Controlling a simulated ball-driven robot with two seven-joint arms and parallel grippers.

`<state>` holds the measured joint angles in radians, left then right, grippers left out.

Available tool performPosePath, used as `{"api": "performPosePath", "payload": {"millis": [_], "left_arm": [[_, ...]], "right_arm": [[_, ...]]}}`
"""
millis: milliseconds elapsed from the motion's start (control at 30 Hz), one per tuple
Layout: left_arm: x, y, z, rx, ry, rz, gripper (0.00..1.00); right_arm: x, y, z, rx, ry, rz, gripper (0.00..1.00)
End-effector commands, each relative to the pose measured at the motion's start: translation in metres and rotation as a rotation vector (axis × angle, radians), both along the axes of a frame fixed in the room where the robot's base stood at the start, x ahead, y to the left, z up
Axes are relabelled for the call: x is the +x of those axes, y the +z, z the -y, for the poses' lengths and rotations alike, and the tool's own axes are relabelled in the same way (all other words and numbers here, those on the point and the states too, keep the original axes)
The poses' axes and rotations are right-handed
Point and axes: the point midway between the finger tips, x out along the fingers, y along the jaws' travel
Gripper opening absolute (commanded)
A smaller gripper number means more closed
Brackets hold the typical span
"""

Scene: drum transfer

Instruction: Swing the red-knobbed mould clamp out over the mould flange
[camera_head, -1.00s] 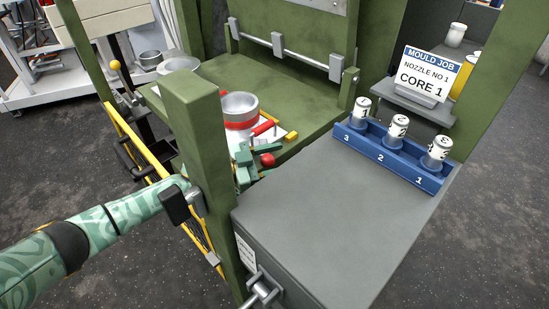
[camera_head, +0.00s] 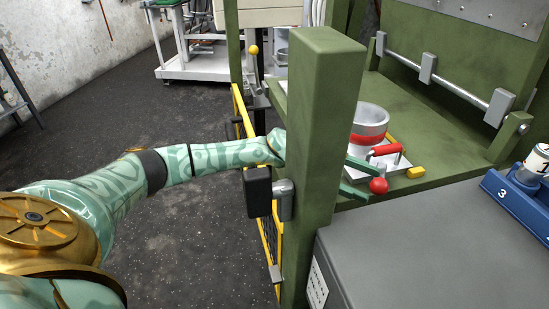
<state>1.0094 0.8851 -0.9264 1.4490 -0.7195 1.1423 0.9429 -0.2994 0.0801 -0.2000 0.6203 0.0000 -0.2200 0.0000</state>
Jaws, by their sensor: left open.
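The red knob (camera_head: 379,186) of the mould clamp sits at the front edge of the green press bed. The clamp's arm cannot be made out clearly. The mould (camera_head: 368,122), a silver cup with a red band, stands behind it on a pale plate with a red handle (camera_head: 385,150). My left gripper (camera_head: 369,184) reaches past the green post, its two green fingers open, with the knob at their tips. I cannot tell whether they touch it. The post hides the wrist and the rest of the gripper. My right gripper is out of view.
The thick green post (camera_head: 322,130) stands between my forearm and the gripper. A blue rack (camera_head: 515,205) is at right, and a yellow guard rail (camera_head: 243,115) runs left of the post.

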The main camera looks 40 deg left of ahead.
Motion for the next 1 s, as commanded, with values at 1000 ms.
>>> {"api": "performPosePath", "payload": {"millis": [1000], "left_arm": [[-0.067,-0.005,-0.154,-0.748,0.175,-1.748,0.53]], "right_arm": [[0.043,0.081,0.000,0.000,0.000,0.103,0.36]]}}
